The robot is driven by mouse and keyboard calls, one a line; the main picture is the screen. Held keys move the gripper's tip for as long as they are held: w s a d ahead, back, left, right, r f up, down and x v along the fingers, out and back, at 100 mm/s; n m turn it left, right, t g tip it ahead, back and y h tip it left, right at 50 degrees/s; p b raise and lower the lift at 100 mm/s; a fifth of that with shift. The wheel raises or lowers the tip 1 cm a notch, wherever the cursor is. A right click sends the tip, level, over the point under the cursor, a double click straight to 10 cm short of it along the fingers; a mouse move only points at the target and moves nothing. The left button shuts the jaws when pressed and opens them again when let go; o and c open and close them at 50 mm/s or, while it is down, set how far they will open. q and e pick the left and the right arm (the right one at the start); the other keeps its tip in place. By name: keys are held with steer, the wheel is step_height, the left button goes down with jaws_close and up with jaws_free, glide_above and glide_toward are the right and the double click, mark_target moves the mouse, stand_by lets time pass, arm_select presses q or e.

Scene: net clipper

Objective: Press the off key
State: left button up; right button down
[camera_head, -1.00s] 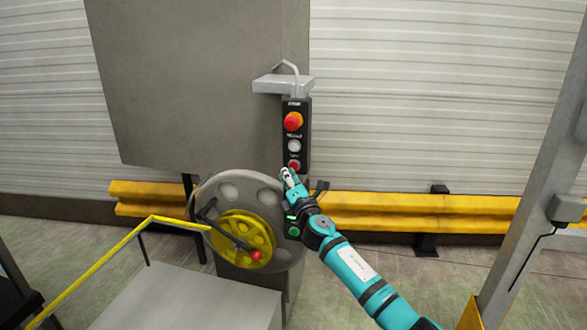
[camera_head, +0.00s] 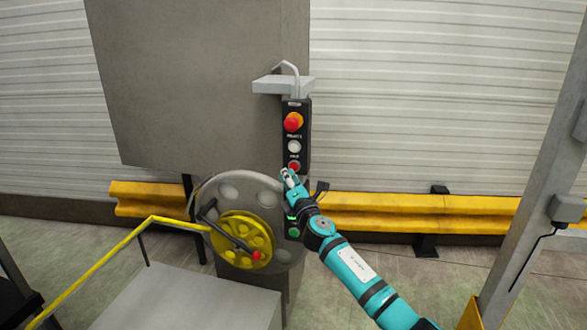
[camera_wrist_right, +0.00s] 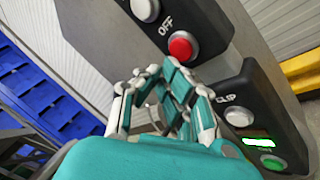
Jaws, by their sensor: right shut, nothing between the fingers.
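The off key is a red round button (camera_wrist_right: 181,47) below the OFF label on a black panel (camera_wrist_right: 205,22) in the right wrist view. It also shows in the head view (camera_head: 294,166), just above my gripper. My right gripper (camera_wrist_right: 165,75) is shut and empty, with its fingertips close below the red button. I cannot tell whether they touch it. In the head view my right gripper (camera_head: 287,176) points up at the panel's lower end. My left gripper is not in view.
A red emergency knob (camera_head: 293,122) and a white button (camera_head: 294,146) sit above the red one. A lower panel has a white CLIP button (camera_wrist_right: 239,116) and a green button (camera_wrist_right: 273,163). A yellow wheel (camera_head: 243,238) stands left of my arm.

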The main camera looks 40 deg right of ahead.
steer(key=shift+w+d, duration=0.3)
steer(key=shift+w+d+b, duration=0.25)
steer(key=shift+d+b, duration=0.1)
steer(key=shift+b, duration=0.1)
stand_by(0.8)
steer(key=shift+s+a+r, duration=0.1)
steer(key=shift+a, duration=0.05)
steer(key=shift+s+a+p, duration=0.4)
steer(key=shift+s+a, duration=0.1)
steer(key=s+a+p, duration=0.1)
steer(key=s+a, duration=0.2)
steer(key=shift+s+a+p, duration=0.1)
steer(key=shift+a+p, duration=0.25)
steer(key=shift+a, duration=0.05)
stand_by(0.3)
